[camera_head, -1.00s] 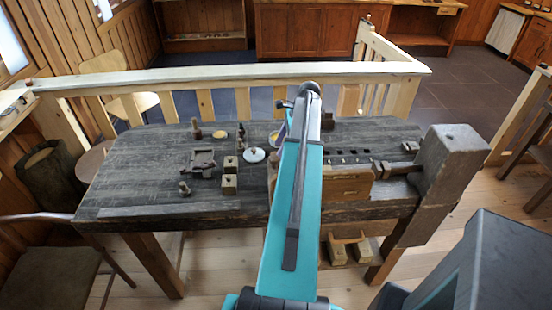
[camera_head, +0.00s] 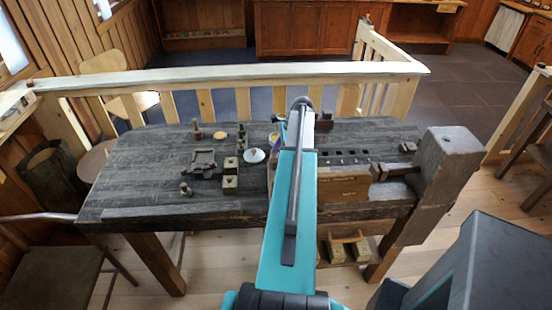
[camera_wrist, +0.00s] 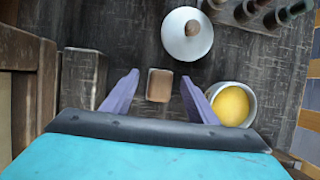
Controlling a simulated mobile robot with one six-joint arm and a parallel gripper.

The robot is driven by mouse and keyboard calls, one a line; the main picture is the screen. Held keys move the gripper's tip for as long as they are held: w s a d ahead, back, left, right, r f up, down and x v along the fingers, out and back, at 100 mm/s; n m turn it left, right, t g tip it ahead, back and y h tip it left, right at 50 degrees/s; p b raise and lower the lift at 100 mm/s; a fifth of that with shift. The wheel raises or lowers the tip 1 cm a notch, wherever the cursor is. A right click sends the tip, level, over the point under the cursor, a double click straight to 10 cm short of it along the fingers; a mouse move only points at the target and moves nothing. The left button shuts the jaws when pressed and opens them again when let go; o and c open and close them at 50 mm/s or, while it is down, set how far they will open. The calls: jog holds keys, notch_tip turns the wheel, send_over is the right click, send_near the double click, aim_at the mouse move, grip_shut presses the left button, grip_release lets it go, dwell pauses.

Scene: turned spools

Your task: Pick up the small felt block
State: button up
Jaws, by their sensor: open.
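A small brown block (camera_wrist: 159,85), which looks like the felt block, lies on the dark wooden bench in the wrist view. My gripper (camera_wrist: 159,98) is open, with one purple finger to the left of the block and one to its right. There are gaps between the block and both fingers, and nothing is held. I cannot tell how far above the bench the fingertips are. In the head view my arm hides the block and most of my gripper.
A white lidded pot (camera_wrist: 182,46) with a wooden knob stands just beyond the block. A round cup with yellow contents (camera_wrist: 233,104) is close beside the right finger. A dark wooden block (camera_wrist: 82,80) stands left of the left finger. Several dark pegs (camera_wrist: 270,15) are at upper right.

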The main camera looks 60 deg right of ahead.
aim_at(276, 155)
jog(key=shift+c, duration=0.3)
jog(key=c, duration=1.1)
jog(key=shift+o, duration=0.2)
jog(key=shift+r, duration=0.1)
jog(key=shift+r+b, duration=1.55)
jog(key=shift+r, duration=3.35)
jog(key=o, duration=0.4)
jog(key=c, duration=0.3)
jog(key=shift+w+a, duration=0.1)
